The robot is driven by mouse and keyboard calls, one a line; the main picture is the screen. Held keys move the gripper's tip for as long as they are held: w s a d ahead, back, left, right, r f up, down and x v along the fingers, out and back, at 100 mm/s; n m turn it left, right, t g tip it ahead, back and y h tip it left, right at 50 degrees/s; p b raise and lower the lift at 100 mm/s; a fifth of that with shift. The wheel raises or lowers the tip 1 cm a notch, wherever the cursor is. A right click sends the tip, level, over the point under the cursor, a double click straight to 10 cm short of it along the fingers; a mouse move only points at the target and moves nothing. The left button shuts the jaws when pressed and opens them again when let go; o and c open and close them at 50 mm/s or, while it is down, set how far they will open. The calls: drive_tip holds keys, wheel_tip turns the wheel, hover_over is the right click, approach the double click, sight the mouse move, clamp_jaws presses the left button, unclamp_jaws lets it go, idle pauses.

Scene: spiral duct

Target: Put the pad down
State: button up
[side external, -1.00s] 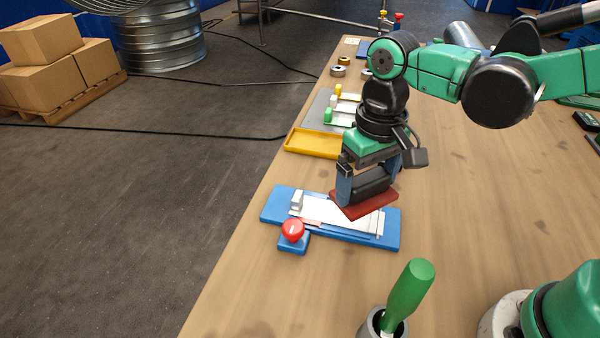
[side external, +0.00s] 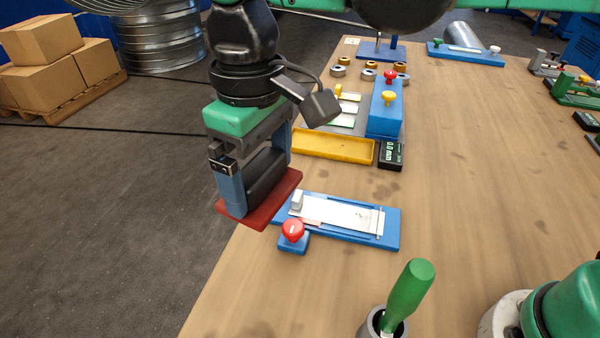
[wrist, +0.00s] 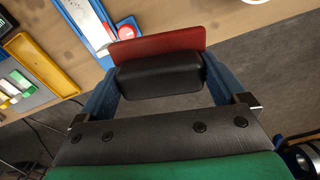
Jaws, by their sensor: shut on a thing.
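The pad is a red plate (side external: 262,203) with a black block-shaped grip on top (side external: 265,175). My gripper (side external: 256,178) is shut on the black grip, with one blue finger at each end. The pad hangs in the air at the table's left edge, left of the blue fixture, apart from any surface. In the wrist view the black grip (wrist: 160,76) sits between the fingers and the red plate (wrist: 158,44) shows beyond it, with dark floor behind.
The blue fixture (side external: 392,232) carries a white strip (side external: 335,213) and a red knob (side external: 292,230). A yellow tray (side external: 333,147) lies behind it, beside a small black readout (side external: 391,155). A green-handled tool (side external: 408,290) stands in a cup in front. The table's right middle is clear.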

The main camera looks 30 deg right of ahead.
drive_tip(key=s+a+r+n, duration=0.2)
drive_tip(key=s+a, duration=0.1)
drive_tip(key=a, duration=0.2)
hover_over(250, 307)
wheel_tip(250, 307, down, 15)
drive_tip(key=shift+w+f, duration=0.1)
drive_tip(key=shift+f, duration=2)
drive_tip(key=o, duration=1)
drive_tip(key=shift+f, duration=0.15)
